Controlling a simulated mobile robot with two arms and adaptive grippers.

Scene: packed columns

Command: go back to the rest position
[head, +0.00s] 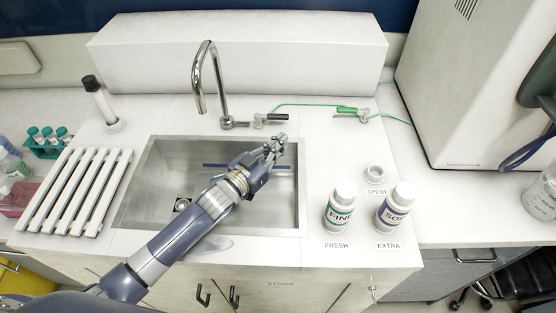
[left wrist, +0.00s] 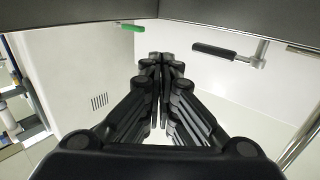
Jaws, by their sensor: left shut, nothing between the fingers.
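My left gripper (head: 274,146) is over the right part of the steel sink (head: 150,190) in the head view, with its arm reaching in from the lower left. In the left wrist view its fingers (left wrist: 161,62) are together, with nothing between them. My right gripper is not in view.
The faucet (head: 219,85) and its black-handled lever (head: 272,117) stand behind the sink. A white slatted rack (head: 75,190) lies at left.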

